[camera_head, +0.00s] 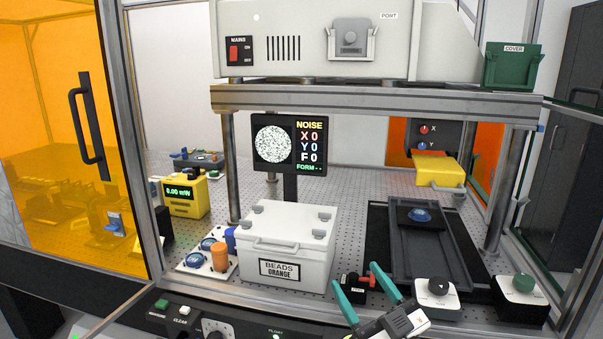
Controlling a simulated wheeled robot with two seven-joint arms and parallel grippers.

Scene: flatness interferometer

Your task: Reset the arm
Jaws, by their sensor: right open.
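My right gripper (357,277) comes in at the bottom of the head view, right of centre. Its two teal fingers are spread apart, with nothing between them. They are in front of a small black box with a red part (355,287), just right of the white BEADS ORANGE box (287,245). I cannot tell whether a finger touches the black box. My left gripper is not in view.
A dark rail stage (435,265) with a blue-topped piece lies to the right. Knob boxes (437,300) (522,297) stand at the front right. A NOISE screen (290,145) stands behind the white box. Metal frame posts (498,205) and an orange panel (65,130) bound the bench.

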